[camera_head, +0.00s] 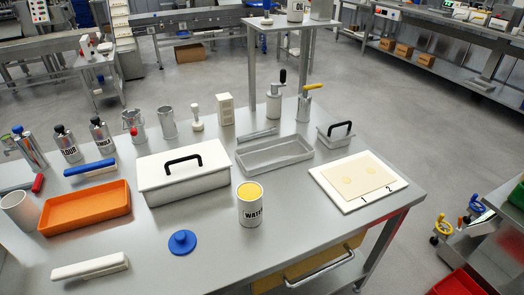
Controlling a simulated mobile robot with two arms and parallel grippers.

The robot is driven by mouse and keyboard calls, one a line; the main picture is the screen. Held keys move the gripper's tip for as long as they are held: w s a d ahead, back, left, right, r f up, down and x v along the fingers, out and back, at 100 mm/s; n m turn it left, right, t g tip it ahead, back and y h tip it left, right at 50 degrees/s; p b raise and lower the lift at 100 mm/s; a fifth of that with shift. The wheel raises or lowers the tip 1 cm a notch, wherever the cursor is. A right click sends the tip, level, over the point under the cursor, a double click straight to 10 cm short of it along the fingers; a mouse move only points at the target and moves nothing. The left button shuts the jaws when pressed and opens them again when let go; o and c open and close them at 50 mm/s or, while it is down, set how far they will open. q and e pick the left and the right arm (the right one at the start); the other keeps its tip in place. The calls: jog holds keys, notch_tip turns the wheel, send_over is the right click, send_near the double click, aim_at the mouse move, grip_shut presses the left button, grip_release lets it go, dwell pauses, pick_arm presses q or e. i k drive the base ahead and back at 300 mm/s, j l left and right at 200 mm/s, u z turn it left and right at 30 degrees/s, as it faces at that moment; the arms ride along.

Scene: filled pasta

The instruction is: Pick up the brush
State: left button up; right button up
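A yellow handle (313,86) sticks up out of a metal cup (304,107) at the back of the steel table; this may be the brush, but its lower end is hidden in the cup. A blue-topped bar with a pale underside (90,168) lies at the left behind the orange tray and could also be a brush; I cannot tell which. Neither of my grippers is in view, and nothing is touching these things.
A grey tray (275,168) and a white board with dough (340,203) are right.

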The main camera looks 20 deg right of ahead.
aim_at(100, 266)
jog(key=z, duration=0.95)
jog(key=u, duration=0.4)
jog(key=k+j+u, duration=0.1)
jog(key=u, duration=0.3)
jog(key=j+u, duration=0.1)
jog(key=u, duration=0.3)
jog(key=j+u, duration=0.1)
jog(key=u, duration=0.3)
